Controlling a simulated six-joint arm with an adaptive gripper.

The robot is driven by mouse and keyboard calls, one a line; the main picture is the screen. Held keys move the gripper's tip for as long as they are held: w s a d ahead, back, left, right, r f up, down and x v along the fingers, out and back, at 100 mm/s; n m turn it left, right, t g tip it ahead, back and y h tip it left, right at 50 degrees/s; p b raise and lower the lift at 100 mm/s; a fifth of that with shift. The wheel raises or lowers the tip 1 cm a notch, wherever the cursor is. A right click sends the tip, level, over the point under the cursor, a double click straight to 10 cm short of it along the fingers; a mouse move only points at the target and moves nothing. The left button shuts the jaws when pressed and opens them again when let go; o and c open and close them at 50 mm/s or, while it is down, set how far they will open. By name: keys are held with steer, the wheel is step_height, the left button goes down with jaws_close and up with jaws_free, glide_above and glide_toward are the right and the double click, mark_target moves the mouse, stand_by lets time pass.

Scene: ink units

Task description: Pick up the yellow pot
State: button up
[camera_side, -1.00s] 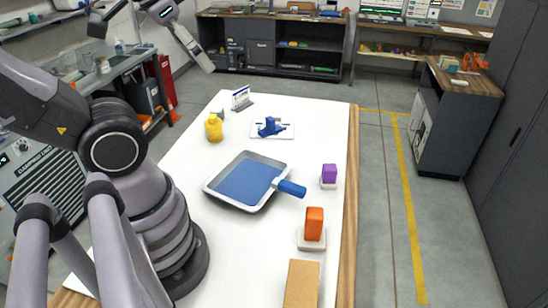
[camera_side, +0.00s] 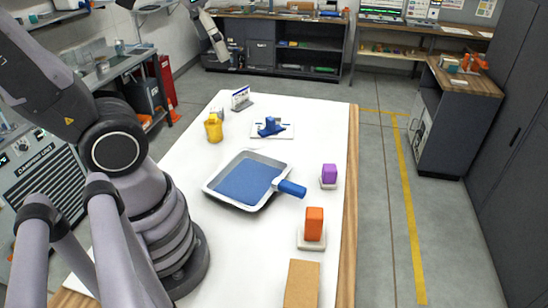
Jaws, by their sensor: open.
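The yellow pot (camera_side: 213,128) stands upright near the far left edge of the white table. My gripper (camera_side: 222,58) is high up at the top of the picture, pointing down. It appears above and behind the pot in the view, well apart from it. It is open and holds nothing that I can see. Its fingers are small here and part of my wrist is cut off by the top edge.
A tray of blue ink (camera_side: 240,184) with a blue-handled roller (camera_side: 290,188) lies mid-table. A white card with a blue figure (camera_side: 270,129) and a small sign (camera_side: 241,97) are near the pot. Purple (camera_side: 329,173) and orange (camera_side: 314,223) blocks stand right.

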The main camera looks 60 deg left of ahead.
steer(key=w+a+f+m+g+y, duration=0.25)
steer(key=w+a+f+g, duration=0.25)
steer(key=w+a+f, duration=0.4)
steer(key=w+a+f+m+g+y, duration=0.2)
steer(key=w+a+f+g+y, duration=0.25)
steer(key=w+a, duration=0.5)
steer(key=m+g+y, duration=0.5)
steer(key=g, duration=0.1)
glide_toward(221, 127)
steer(key=shift+w+d+r, duration=0.2)
steer(key=shift+w+d, duration=0.15)
steer(key=shift+d, duration=0.1)
steer(key=shift+s+a+f+y, duration=0.15)
steer(key=shift+s+f+y, duration=0.05)
steer(key=shift+f+y, duration=0.1)
steer(key=x, duration=1.3)
steer(key=shift+s+a, duration=0.2)
steer(key=shift+c, duration=0.2)
